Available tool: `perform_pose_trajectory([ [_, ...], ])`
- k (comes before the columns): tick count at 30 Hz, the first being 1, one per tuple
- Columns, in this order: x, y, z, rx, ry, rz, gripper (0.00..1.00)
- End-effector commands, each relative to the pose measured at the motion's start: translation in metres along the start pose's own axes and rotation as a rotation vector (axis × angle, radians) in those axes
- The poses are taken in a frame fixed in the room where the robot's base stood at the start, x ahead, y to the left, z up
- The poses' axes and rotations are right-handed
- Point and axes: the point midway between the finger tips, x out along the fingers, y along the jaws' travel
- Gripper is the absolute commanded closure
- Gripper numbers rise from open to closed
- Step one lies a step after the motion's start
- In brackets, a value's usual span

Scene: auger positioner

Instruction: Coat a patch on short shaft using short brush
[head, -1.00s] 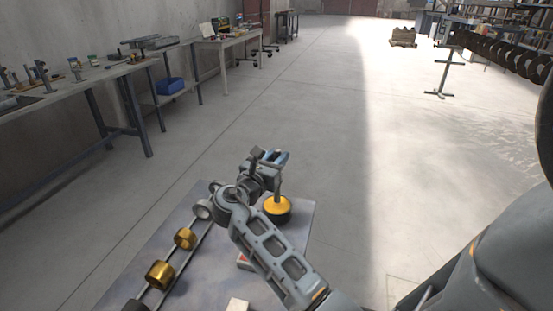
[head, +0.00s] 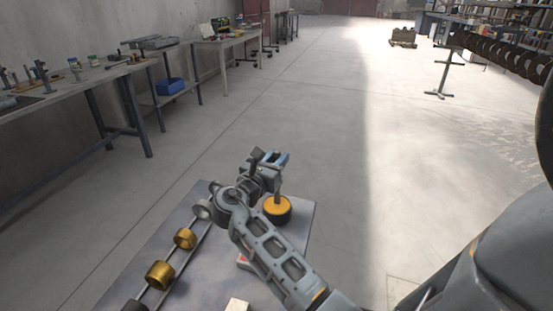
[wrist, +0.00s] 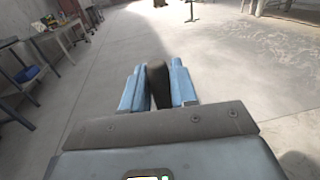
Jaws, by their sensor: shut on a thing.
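My gripper (head: 277,163) is above the far end of the grey table. In the wrist view its two blue fingers (wrist: 157,76) are shut on a dark handle (wrist: 158,88), which I take to be the short brush. In the head view a thin stem (head: 279,187) runs down from the gripper to a round yellow-topped black pot (head: 277,209). The brush's bristles cannot be made out, and I cannot tell how deep the tip is. I cannot tell which part is the short shaft; two rails with gold rings (head: 185,238) lie left of my arm.
The grey table (head: 140,257) also holds a small pale block (head: 237,305) and a red-and-white item (head: 243,261) beside my arm. A workbench (head: 70,90) stands along the left wall. A dark auger (head: 505,55) is at upper right. The floor beyond the table is clear.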

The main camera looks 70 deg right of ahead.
Motion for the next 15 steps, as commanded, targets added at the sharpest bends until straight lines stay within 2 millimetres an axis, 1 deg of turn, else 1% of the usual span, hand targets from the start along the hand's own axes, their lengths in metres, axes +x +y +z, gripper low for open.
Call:
perform_pose_trajectory([
  [15,0.0,0.0001,-0.0059,0.0,0.0,0.0,1.0],
])
